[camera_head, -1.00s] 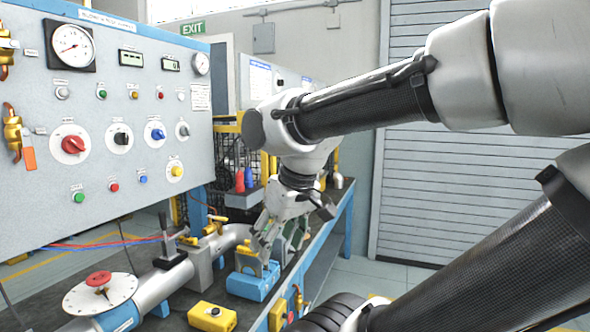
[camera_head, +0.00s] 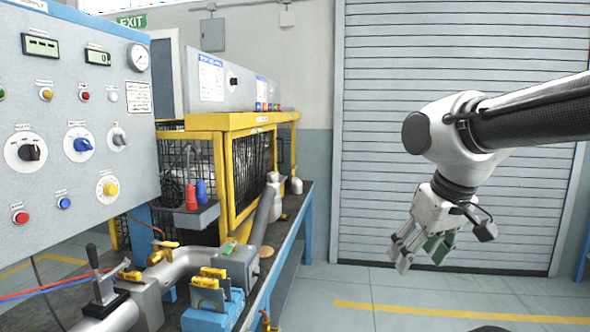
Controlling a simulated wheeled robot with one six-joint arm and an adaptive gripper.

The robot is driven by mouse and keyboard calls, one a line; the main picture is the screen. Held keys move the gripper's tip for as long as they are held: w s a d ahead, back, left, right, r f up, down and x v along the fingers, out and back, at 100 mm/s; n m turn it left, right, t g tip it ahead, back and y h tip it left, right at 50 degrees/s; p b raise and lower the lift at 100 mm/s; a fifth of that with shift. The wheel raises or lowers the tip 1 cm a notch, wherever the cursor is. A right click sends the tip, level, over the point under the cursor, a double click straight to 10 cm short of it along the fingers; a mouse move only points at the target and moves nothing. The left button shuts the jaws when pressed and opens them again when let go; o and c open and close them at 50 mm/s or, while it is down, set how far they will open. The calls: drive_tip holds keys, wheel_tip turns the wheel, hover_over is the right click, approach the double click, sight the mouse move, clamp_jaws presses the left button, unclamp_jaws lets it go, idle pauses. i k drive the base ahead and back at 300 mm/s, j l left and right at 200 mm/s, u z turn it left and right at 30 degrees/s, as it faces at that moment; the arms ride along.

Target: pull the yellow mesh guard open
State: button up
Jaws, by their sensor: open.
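The yellow mesh guard (camera_head: 233,162) is a yellow frame with dark mesh panels. It stands on the far part of the bench, left of centre. Its mesh front panel faces right, towards the bench's front edge, and looks closed. My gripper (camera_head: 421,257) is open and empty. It hangs in the air to the right of the bench, in front of the grey shutter, well apart from the guard. Its fingers point down.
The blue-edged bench (camera_head: 295,231) runs away from me. A grey pipe (camera_head: 192,262) and a blue block with yellow tops (camera_head: 212,306) stand on its near part. The control panel (camera_head: 75,120) fills the left. Open floor (camera_head: 400,290) lies to the right, before the shutter (camera_head: 440,60).

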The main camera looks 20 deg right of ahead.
sight(234, 222)
drive_tip(key=i+l+u, duration=0.15)
drive_tip(key=i+l, duration=0.8)
drive_tip(key=i+l+u, duration=0.15)
drive_tip(key=i+l, duration=0.8)
drive_tip(key=l, duration=0.15)
